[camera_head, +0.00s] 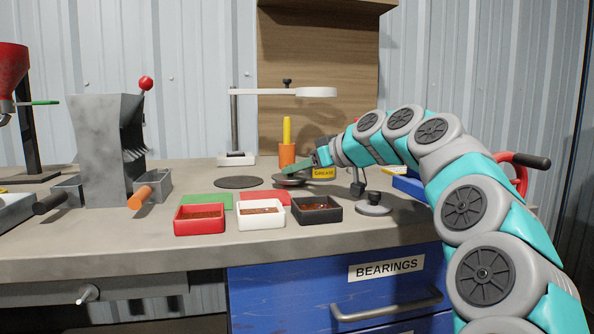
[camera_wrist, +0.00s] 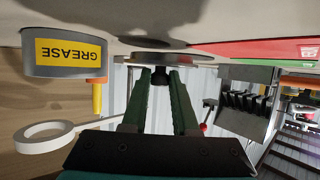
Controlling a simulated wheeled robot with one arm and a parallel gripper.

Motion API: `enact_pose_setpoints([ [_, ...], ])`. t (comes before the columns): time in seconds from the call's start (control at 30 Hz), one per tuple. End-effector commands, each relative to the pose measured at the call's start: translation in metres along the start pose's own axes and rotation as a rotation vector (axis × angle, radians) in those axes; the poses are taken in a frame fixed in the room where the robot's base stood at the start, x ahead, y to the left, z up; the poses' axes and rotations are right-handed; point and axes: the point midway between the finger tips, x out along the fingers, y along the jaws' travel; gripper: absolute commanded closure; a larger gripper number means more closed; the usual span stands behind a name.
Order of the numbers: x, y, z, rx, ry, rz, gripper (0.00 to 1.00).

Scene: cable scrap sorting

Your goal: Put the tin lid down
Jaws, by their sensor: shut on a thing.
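The tin lid is a flat grey disc (camera_head: 288,182), low over the bench behind the black tray. In the wrist view the lid (camera_wrist: 165,57) shows edge-on at the fingertips, close to the bench surface, with a shadow beside it. I cannot tell whether it touches the bench. My gripper (camera_head: 308,171) is shut on the lid, with its green fingers (camera_wrist: 163,80) pointing at the bench in the wrist view. The grease tin (camera_head: 323,172), grey with a yellow label, stands right beside my gripper; it also shows in the wrist view (camera_wrist: 65,65).
Red (camera_head: 200,229), white (camera_head: 261,223) and black (camera_head: 317,218) trays stand in front. A dark round pad (camera_head: 238,182) lies left of the lid. An orange cup (camera_head: 287,155) and a ring lamp (camera_head: 316,92) stand behind. A grey disc with black knob (camera_head: 373,209) stands right.

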Motion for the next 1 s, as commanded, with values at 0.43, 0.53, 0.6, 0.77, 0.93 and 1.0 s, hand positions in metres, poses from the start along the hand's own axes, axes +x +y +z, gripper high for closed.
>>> enact_pose_setpoints([
  [0.43, 0.002, 0.0, 0.006, -0.001, 0.002, 0.001, 1.0],
  [0.53, 0.003, 0.0, 0.008, -0.001, 0.002, 0.001, 1.0],
  [0.6, 0.004, 0.0, 0.01, -0.001, 0.002, 0.0, 1.0],
  [0.77, 0.005, 0.0, 0.013, -0.001, 0.001, 0.0, 1.0],
  [0.93, 0.005, 0.0, 0.013, 0.0, -0.001, -0.001, 0.59],
  [1.0, 0.005, 0.0, 0.014, 0.001, -0.002, -0.002, 0.51],
])
